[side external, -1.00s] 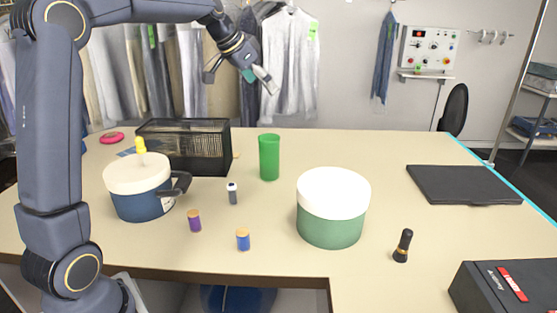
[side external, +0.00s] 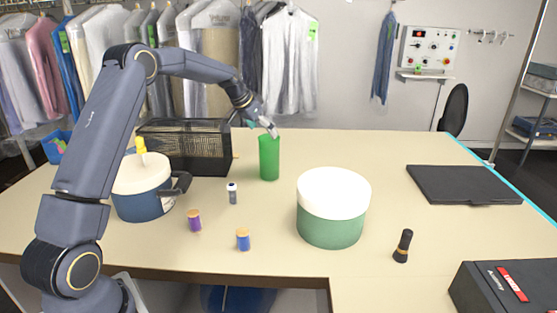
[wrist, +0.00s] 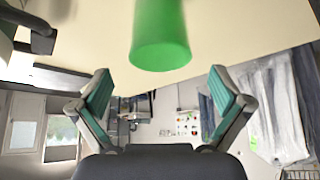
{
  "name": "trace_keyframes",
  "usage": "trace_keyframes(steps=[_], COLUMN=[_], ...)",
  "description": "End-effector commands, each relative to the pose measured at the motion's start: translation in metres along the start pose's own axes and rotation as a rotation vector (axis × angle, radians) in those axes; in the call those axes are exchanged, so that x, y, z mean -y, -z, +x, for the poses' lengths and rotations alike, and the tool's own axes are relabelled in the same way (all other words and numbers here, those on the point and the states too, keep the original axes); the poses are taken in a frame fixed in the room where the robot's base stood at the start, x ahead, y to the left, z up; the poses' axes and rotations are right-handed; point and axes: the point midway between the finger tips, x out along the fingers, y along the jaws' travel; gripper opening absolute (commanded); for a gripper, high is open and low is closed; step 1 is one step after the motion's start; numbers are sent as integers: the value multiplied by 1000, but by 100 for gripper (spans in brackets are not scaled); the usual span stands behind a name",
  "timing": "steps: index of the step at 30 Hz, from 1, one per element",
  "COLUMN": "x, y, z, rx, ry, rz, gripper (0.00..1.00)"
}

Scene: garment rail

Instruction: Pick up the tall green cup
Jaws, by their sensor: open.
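The tall green cup (side external: 269,160) stands upright on the table, just right of the black wire basket. My gripper (side external: 262,124) is at the cup's rim height or a little above, at its upper left, with one finger overlapping the cup's top in the side view. In the wrist view the green cup (wrist: 161,38) shows at the top centre, beyond the fingertips. My gripper (wrist: 160,82) is open there, with its two teal-padded fingers wide apart and nothing between them. I cannot tell whether a finger touches the cup.
A black wire basket (side external: 185,150) stands close left of the cup. A blue pot with a white lid (side external: 142,187), a small grey-capped bottle (side external: 232,194) and a green tub with a white lid (side external: 332,208) stand nearer.

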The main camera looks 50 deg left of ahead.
Motion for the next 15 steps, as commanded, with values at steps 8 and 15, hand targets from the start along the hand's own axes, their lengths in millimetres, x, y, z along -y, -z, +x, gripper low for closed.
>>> trace_keyframes(steps=[8, 15], x=[0, 0], y=[-2, -1], z=[42, 49], rx=[2, 1], ry=[-1, 0], rz=[0, 0], gripper=[100, 100])
